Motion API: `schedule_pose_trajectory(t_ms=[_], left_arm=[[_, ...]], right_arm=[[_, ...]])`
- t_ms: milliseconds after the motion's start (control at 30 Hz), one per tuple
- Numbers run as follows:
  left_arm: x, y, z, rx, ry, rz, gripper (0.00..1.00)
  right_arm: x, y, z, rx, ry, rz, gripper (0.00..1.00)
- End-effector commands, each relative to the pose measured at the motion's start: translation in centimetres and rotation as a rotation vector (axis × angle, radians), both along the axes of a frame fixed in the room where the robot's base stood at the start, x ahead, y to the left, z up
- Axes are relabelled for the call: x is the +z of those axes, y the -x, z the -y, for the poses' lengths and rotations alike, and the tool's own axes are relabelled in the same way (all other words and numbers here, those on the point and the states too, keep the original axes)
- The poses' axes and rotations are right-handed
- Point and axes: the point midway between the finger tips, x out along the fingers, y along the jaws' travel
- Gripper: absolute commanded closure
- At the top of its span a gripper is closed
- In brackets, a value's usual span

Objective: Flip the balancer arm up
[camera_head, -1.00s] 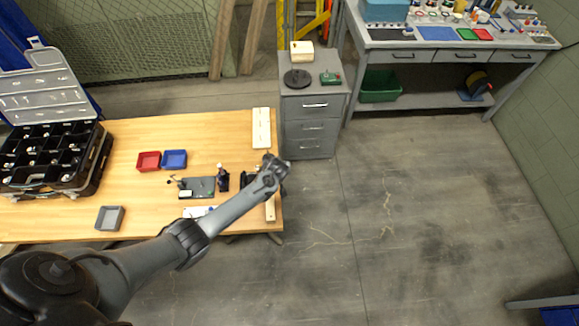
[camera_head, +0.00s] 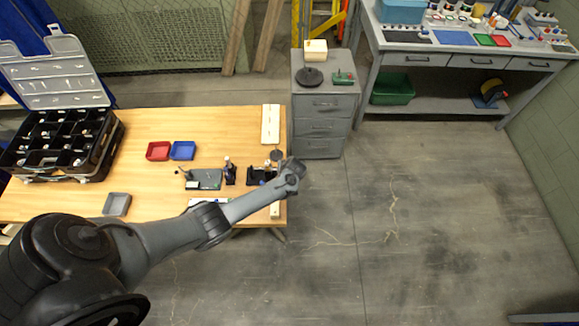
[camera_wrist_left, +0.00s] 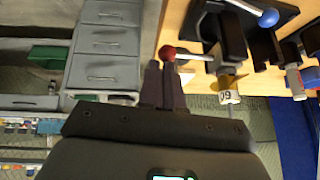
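A dark device (camera_head: 262,176) stands near the right edge of the wooden table, partly hidden by my left gripper (camera_head: 294,168). In the left wrist view, a pale rod with a red ball end (camera_wrist_left: 167,53) sticks out from a dark device (camera_wrist_left: 232,40); it looks like the balancer arm. The fingers of my left gripper (camera_wrist_left: 162,66) are close together, apparently shut. Their tips are just beside the red ball; I cannot tell whether they touch it. A blue ball (camera_wrist_left: 268,18) and a numbered tag (camera_wrist_left: 229,97) are on the same device. My right gripper is out of view.
On the table (camera_head: 150,205) are a red bin (camera_head: 158,151), a blue bin (camera_head: 182,150), a grey tray (camera_head: 116,204), a small fixture (camera_head: 205,179) and an open parts case (camera_head: 60,145). A drawer cabinet (camera_head: 322,120) stands behind the table's right end. The floor to the right is clear.

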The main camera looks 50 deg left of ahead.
Motion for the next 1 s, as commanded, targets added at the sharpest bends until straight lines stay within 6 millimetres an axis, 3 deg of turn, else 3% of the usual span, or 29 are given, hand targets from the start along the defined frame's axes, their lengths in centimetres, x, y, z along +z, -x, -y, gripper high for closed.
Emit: schedule_pose_trajectory(t_ms=[533,833,1000], left_arm=[[0.1,0.2,-0.1,0.000,0.001,-0.005,1.00],[4.5,-0.8,0.1,0.003,0.002,0.001,1.00],[6.3,0.0,1.7,0.001,0.002,0.001,1.00]], right_arm=[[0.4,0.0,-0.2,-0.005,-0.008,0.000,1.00],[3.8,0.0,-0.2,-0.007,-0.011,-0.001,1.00],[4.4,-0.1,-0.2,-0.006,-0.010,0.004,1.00]])
